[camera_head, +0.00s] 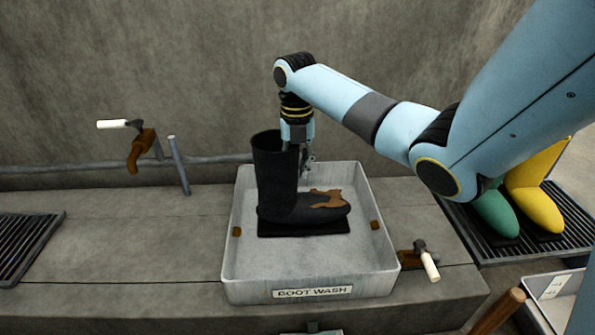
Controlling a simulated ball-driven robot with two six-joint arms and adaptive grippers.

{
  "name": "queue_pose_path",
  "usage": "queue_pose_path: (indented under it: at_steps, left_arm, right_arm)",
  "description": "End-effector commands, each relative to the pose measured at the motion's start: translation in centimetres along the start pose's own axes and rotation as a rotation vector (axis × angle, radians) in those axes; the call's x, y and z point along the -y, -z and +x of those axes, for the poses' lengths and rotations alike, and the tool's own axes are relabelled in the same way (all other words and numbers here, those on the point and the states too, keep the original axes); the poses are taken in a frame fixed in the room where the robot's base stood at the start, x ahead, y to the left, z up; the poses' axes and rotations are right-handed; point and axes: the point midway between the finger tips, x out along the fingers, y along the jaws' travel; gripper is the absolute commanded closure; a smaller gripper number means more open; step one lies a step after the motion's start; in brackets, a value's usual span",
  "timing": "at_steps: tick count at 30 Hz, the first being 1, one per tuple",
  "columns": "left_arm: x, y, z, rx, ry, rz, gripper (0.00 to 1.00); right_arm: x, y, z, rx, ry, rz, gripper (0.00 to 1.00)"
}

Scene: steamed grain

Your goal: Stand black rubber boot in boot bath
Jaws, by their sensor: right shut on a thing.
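The black rubber boot (276,185) is upright inside the grey boot bath (232,264), its toe pointing right. A brown patch covers part of its foot. Its sole appears to be at the dark mat (335,225) on the bath floor; I cannot tell whether it bears fully on it. My right gripper (303,164) comes down from above at the right side of the boot's shaft, near the top, and is shut on the boot. One finger is partly hidden by the shaft. My left gripper is not in view.
A tap (142,148) and pipe run along the wall at left. Another tap (424,262) sits by the bath's right front corner. Green (493,215) and yellow (538,200) boots stand on a slatted rack at right.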

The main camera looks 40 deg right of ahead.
Motion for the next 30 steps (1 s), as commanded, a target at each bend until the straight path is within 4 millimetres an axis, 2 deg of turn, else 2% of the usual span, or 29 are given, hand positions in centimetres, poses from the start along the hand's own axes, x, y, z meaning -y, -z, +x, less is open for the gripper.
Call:
queue_pose_path:
  at_steps: [13, 15, 19, 30]
  left_arm:
    - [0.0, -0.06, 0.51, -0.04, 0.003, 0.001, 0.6]
    - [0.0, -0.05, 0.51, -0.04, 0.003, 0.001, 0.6]
    - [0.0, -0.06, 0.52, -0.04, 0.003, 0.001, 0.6]
    - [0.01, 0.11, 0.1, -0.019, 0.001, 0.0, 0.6]
  right_arm:
    - [-0.07, -0.09, 0.46, 0.003, -0.002, 0.0, 1.0]
    - [-0.04, -0.03, 0.53, 0.001, -0.001, 0.0, 0.86]
    - [-0.03, -0.03, 0.54, 0.001, 0.0, 0.0, 0.71]
    - [-0.05, -0.05, -0.04, 0.002, -0.002, 0.0, 0.71]
